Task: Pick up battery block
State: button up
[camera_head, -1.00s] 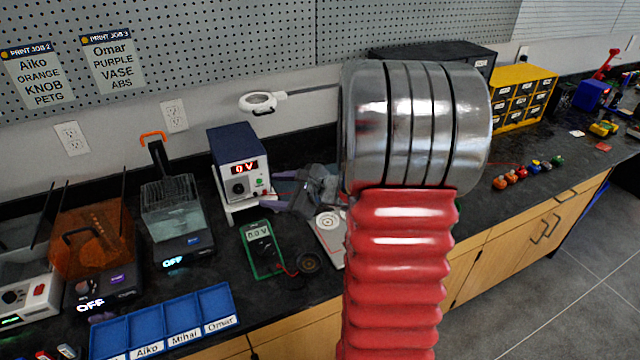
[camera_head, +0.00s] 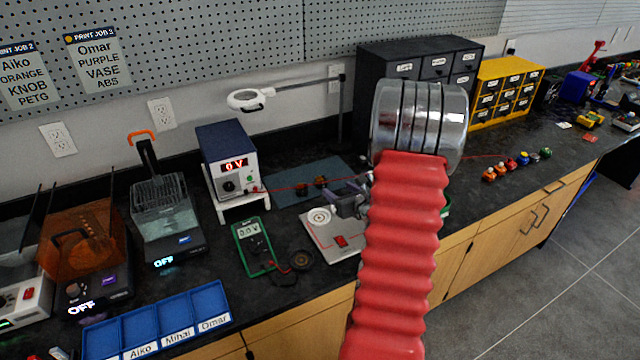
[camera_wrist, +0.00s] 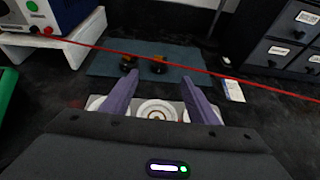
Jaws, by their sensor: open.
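I cannot pick out a battery block with certainty; it may be behind my arm. My gripper (camera_head: 350,197) shows partly left of my red arm sleeve in the head view, above the right part of a pale board. In the wrist view my gripper (camera_wrist: 161,77) has its two purple-grey fingers apart with nothing between them. The pale board (camera_head: 318,234) carries a round white part (camera_head: 319,215) and a red part (camera_head: 341,241). That round part shows below and between the fingers in the wrist view (camera_wrist: 157,112). Two small orange-and-black parts lie on a blue-grey mat (camera_wrist: 104,68) beyond the fingertips.
A red wire (camera_wrist: 130,54) stretches from the power supply (camera_head: 231,165) across the mat. A green multimeter (camera_head: 252,247) lies left of the board. A black drawer cabinet (camera_head: 400,68) stands behind my arm. Blue trays (camera_head: 160,322) sit at the front left.

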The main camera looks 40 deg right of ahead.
send_near(322, 179)
jog(key=x, duration=0.3)
jog(key=shift+w+f, duration=0.15)
jog(key=shift+w, duration=0.05)
jog(key=shift+w, duration=0.1)
jog(key=shift+x, duration=2.55)
jog(key=shift+c, duration=0.4)
jog(key=c, duration=1)
